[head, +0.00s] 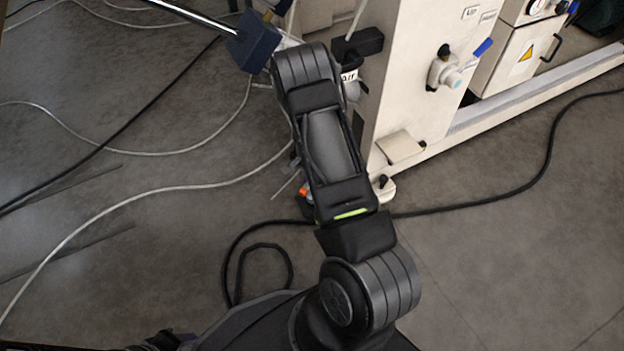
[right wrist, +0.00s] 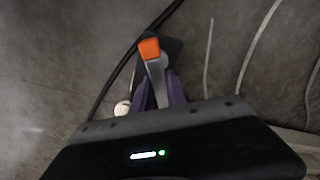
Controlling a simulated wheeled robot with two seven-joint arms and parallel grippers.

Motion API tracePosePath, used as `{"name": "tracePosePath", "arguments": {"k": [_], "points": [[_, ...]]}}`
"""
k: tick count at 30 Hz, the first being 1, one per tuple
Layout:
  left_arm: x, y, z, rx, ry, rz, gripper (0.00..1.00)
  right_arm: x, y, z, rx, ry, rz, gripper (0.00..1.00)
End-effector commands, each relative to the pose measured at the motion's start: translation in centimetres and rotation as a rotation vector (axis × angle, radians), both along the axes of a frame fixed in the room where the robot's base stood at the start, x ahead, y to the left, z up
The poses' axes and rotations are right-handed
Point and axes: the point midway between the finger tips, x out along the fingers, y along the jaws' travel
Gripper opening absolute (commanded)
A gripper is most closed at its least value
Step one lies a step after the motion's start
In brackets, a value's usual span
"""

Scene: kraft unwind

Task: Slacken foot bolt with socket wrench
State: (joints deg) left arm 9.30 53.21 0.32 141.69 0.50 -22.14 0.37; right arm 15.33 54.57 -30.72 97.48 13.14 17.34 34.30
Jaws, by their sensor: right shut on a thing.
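In the right wrist view, my right gripper (right wrist: 159,92) is shut on the socket wrench (right wrist: 150,50), a grey tool with an orange end that points away from the gripper. In the head view, a small orange patch (head: 304,189) shows beside my right arm, low by the machine; it looks like part of the wrench. My arm hides the gripper there. A pale machine foot (head: 384,188) with a dark top stands on the floor just right of my arm. I cannot tell whether the wrench touches a bolt. My left gripper is not in view.
The cream machine column (head: 412,85) rises right of my arm, with a valve (head: 444,72) and a long base rail (head: 530,95). A blue block (head: 252,42) on a metal rod is at the upper left. Black cable (head: 500,203) and pale hoses cross the otherwise clear floor.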

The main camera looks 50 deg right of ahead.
Motion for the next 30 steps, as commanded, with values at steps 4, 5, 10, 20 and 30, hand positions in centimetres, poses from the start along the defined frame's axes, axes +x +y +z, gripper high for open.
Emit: {"name": "tracePosePath", "arguments": {"k": [4, 5, 10, 20, 30], "points": [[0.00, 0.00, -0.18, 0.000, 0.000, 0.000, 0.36, -0.01, 0.03, -0.06, 0.001, 0.001, 0.069, 0.00], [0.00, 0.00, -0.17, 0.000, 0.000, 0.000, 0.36, -0.01, 0.03, -0.05, 0.001, 0.001, 0.068, 0.00], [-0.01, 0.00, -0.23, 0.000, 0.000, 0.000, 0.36, -0.01, 0.02, -0.07, 0.001, 0.000, 0.082, 0.00], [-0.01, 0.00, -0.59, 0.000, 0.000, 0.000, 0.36, 0.01, 0.00, 0.01, 0.000, 0.001, 0.270, 0.00], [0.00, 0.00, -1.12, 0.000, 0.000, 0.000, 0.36, -0.07, -0.01, 0.02, 0.000, -0.001, 0.466, 0.00]]}}
